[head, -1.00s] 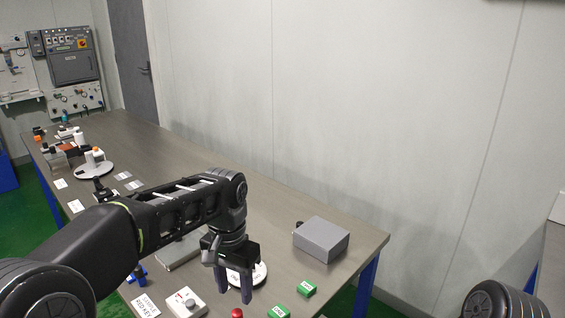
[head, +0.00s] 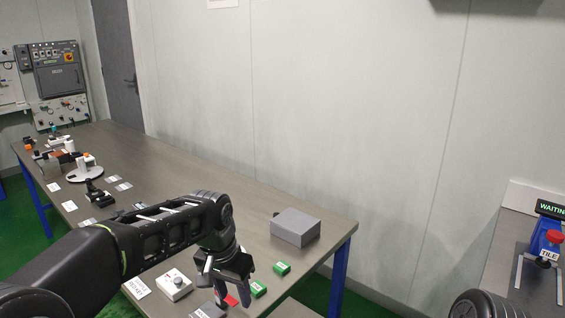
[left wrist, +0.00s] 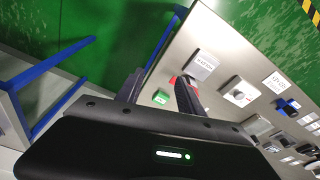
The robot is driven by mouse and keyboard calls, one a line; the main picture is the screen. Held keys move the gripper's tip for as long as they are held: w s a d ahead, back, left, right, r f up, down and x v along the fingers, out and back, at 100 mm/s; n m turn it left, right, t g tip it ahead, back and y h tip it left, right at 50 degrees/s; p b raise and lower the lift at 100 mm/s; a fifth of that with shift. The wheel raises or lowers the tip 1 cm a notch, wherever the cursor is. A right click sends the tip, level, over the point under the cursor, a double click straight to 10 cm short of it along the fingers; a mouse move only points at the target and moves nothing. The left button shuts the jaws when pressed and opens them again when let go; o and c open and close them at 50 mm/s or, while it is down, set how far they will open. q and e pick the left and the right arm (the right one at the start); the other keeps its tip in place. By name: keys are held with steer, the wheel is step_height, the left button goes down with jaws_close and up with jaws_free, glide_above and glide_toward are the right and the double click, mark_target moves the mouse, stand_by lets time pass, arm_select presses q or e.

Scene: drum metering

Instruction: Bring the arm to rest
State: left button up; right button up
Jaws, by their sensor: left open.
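My left gripper (head: 229,292) is open and empty above the near end of the long table (head: 330,226). Its fingers point down. In the left wrist view, the gripper (left wrist: 160,92) shows its two dark fingers apart. A green block (left wrist: 161,97) and a red part (left wrist: 174,79) appear between and behind them, and I cannot tell the exact height above the table. My right gripper is not in view; only a round black part of my right arm shows at the bottom right.
A grey box (head: 295,228) stands near the table's right end. Green blocks (head: 282,268) and a white knob box (head: 174,285) lie near the gripper. Several items stand farther left, including a round white stand (head: 84,173). A second bench (head: 500,262) with a "WAITING" display (head: 549,208) is at right.

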arm_select(q)
steer(key=d+f+t+h, duration=0.2)
steer(key=d+f, duration=0.5)
steer(key=f, duration=0.4)
steer(key=s+f+n+h, duration=0.15)
steer(key=s+f, duration=0.35)
steer(key=f, duration=0.7)
steer(key=s+a+f+n+g, duration=0.1)
steer(key=s+f+n, duration=0.1)
steer(key=s+f, duration=0.5)
steer(key=s+a+f+n+g, duration=0.2)
steer(key=s+f, duration=0.5)
steer(key=s, duration=0.9)
steer(key=shift+a+n, duration=0.25)
steer(key=shift+n, duration=0.2)
